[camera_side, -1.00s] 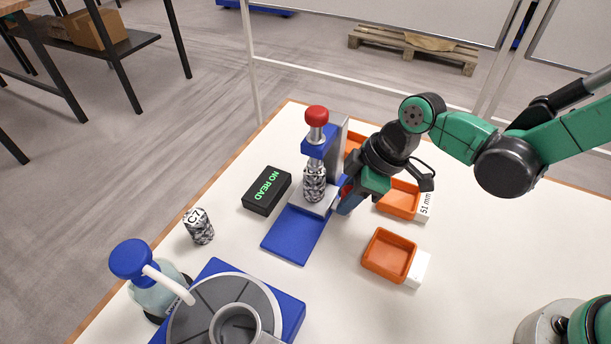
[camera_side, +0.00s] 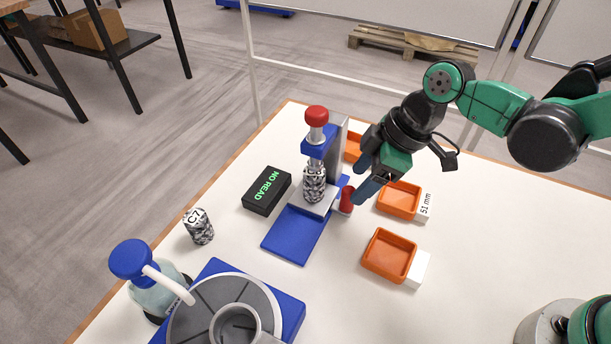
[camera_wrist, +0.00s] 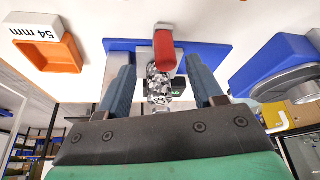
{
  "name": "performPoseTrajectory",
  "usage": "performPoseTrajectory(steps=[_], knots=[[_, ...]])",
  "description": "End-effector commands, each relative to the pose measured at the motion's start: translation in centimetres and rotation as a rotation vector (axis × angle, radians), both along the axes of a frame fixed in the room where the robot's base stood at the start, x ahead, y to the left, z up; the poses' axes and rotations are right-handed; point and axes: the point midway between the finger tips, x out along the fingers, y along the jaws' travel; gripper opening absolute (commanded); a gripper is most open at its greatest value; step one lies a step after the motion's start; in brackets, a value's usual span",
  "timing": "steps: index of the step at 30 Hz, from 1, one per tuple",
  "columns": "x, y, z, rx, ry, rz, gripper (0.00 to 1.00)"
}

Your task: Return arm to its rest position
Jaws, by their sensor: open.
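My gripper (camera_side: 364,186) is open and empty, just right of the blue press stand, with its fingers pointing down and left. In the wrist view my gripper (camera_wrist: 167,85) has its two blue fingers wide apart, with a red handle (camera_wrist: 165,50) showing between them. The same red handle (camera_side: 347,199) shows beside the stand in the side view, apart from the fingers or nearly so. A black-and-white speckled cylinder (camera_side: 314,184) stands upright in the stand under a red knob (camera_side: 316,116). It also shows behind the handle in the wrist view (camera_wrist: 158,86).
Orange trays (camera_side: 389,254) stand right of the stand, one near a "51 mm" label (camera_side: 425,204). A black "NO READ" display (camera_side: 267,190), a speckled C7 cylinder (camera_side: 198,226), a blue-capped bottle (camera_side: 133,260) and a round grey turntable (camera_side: 190,322) are to the left.

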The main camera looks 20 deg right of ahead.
Motion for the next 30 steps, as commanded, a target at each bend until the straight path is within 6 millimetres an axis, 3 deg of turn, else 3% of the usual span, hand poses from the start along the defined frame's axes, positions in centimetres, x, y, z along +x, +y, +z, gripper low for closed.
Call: performPoseTrajectory(steps=[6, 19, 23, 30], knots=[[-0.3, -0.5, 1.2, 0.0, 0.0, 0.001, 0.6], [-0.3, -1.3, 1.9, -0.001, -0.006, -0.049, 0.6], [-0.5, -3.9, 3.5, 0.002, -0.029, -0.229, 0.6], [-2.3, -10.7, 6.6, 0.048, -0.115, -0.716, 0.6]])
